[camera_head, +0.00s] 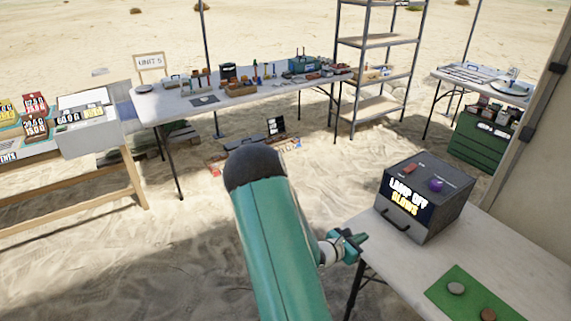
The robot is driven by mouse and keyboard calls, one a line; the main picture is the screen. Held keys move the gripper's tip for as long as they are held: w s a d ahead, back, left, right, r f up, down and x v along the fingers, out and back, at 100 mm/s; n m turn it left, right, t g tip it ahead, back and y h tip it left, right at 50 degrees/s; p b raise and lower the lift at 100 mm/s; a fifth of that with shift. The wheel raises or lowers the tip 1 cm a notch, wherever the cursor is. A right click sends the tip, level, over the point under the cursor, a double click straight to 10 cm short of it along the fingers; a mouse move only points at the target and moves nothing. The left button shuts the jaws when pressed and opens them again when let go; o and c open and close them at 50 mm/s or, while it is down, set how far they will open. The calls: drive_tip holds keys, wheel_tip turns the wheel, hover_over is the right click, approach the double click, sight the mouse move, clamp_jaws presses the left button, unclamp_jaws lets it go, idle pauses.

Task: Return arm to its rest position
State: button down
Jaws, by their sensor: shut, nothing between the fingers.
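My arm is green with a dark rounded joint and rises from the bottom middle of the view. My gripper (358,240) is small and green and shows just right of the arm, by the left edge of the near right table (402,262). It is shut and empty. It is left of and below the dark box and apart from it. Part of the wrist is hidden behind the arm.
A dark box (455,205) marked "LAMP OFF GLOWS" stands on the near table, behind a green mat (470,285) with two round stones. A long table (180,108) with tools, a metal shelf (378,42) and a display stand (88,140) lie beyond.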

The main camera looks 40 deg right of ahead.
drive_tip(key=w+a+r+m+g+y, duration=0.1)
drive_tip(key=w+a+r+m+y, duration=0.15)
drive_tip(key=a+r+m, duration=0.45)
drive_tip(key=w+a+r+m+y, duration=0.1)
drive_tip(key=a+r+m+y, duration=0.2)
drive_tip(key=a+r+m, duration=0.5)
drive_tip(key=a+r+t+y, duration=0.3)
drive_tip(key=a+r, duration=0.1)
drive_tip(key=a, duration=0.6)
drive_tip(key=s+a+r+m+t+y, duration=0.1)
drive_tip(key=a+r+t+y, duration=0.2)
drive_tip(key=a, duration=0.7)
drive_tip(key=s+a+r+t+y, duration=0.1)
drive_tip(key=a+r+y, duration=0.3)
drive_tip(key=a, duration=0.7)
wheel_tip(320, 180, up, 2)
drive_tip(key=shift+s+r+t, duration=0.25)
drive_tip(key=shift+t, duration=0.65)
drive_tip(key=shift+a, duration=0.1)
